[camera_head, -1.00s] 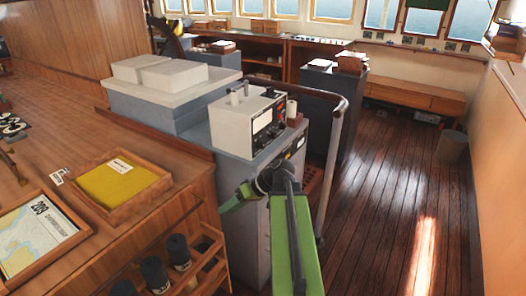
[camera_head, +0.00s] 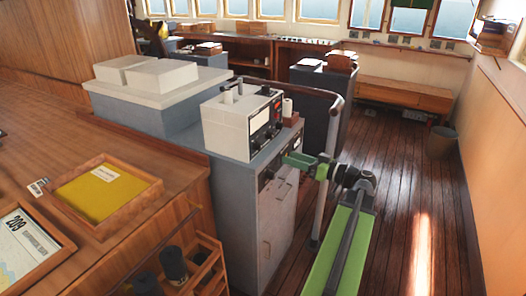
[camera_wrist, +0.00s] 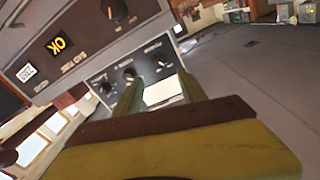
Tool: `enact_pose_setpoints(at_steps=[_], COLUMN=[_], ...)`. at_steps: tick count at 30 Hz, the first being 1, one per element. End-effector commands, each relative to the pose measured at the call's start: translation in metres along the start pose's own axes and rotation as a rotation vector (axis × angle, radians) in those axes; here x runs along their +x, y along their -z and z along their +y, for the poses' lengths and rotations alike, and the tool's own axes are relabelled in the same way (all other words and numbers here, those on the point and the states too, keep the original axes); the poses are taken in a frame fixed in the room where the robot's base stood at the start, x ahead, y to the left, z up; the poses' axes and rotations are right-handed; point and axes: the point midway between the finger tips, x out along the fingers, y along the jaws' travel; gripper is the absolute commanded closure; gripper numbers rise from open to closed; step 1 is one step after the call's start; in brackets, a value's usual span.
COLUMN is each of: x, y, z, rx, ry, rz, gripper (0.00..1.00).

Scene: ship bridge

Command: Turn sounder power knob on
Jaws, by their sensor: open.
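A white instrument box (camera_head: 228,125) with a black dial panel (camera_head: 262,122) stands on a grey cabinet (camera_head: 232,200). The cabinet's upper front has a dark control panel (camera_head: 266,174), partly behind my gripper. My gripper (camera_head: 289,160) is at that panel, level with its top edge. In the wrist view the dark panel (camera_wrist: 148,62) carries several small black knobs, with one knob (camera_wrist: 130,73) close to the left fingertip. My gripper (camera_wrist: 156,84) is open there, with a pale plate (camera_wrist: 163,91) showing between the fingers. Which knob is the sounder power, and any contact, I cannot tell.
A curved handrail (camera_head: 328,125) stands just right of the cabinet. A wooden chart table (camera_head: 150,235) is at left.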

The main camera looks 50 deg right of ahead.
Motion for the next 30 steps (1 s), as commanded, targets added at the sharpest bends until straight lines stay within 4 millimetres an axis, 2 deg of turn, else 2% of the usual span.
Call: enact_pose_setpoints(at_steps=[1, 9, 15, 19, 26, 27, 30], x=[0.013, 0.077, 0.108, 0.116, 0.117, 0.116, 0.116], y=[0.000, 0.001, 0.001, 0.001, 0.001, 0.001, 0.001], z=[0.001, 0.004, 0.004, 0.004, 0.004, 0.004, 0.004], rx=[0.000, 0.001, 0.001, 0.001, 0.001, 0.001, 0.001], ry=[0.001, -0.004, -0.006, -0.008, -0.008, -0.008, -0.009], rz=[-0.001, 0.000, 0.001, 0.001, 0.001, 0.001, 0.001], gripper=[0.52, 0.52, 0.52, 0.52, 0.52, 0.53, 0.66])
